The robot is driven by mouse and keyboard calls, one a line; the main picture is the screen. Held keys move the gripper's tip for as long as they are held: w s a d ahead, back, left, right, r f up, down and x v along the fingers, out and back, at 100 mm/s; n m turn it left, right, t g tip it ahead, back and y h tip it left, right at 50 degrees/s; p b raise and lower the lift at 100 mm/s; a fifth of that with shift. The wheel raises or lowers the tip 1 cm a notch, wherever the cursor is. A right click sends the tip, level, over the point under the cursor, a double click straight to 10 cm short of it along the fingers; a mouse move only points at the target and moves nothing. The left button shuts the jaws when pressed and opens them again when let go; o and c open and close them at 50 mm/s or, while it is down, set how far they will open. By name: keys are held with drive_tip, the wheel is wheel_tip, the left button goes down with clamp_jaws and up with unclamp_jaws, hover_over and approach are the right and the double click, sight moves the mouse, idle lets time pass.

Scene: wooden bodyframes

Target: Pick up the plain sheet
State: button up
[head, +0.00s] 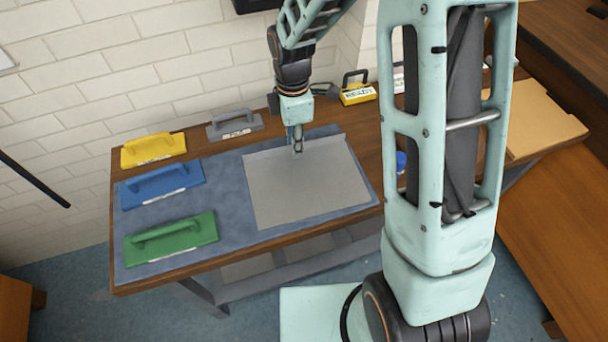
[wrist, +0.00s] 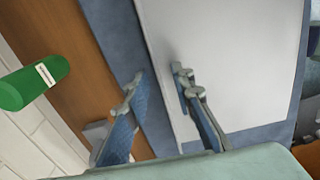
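The plain sheet (head: 305,190) is a flat, pale grey rectangle lying on the blue mat (head: 225,200) on the wooden table. It also shows in the wrist view (wrist: 225,60) as a light panel. My gripper (head: 298,148) points down at the sheet's back edge. In the wrist view my gripper (wrist: 158,76) is open, with a clear gap between its fingers and nothing held. One finger appears over the sheet and the other over the mat, with the sheet's edge between them. I cannot tell whether either finger touches the sheet.
Yellow (head: 153,149), blue (head: 162,184) and green (head: 171,237) handled blocks lie along the table's left side. A grey handled block (head: 234,124) and a yellow case (head: 358,92) stand at the back. A brick wall (head: 130,60) rises behind. My arm hides part of the right side.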

clamp_jaws()
drive_tip(key=shift+r, duration=0.15)
idle(0.5)
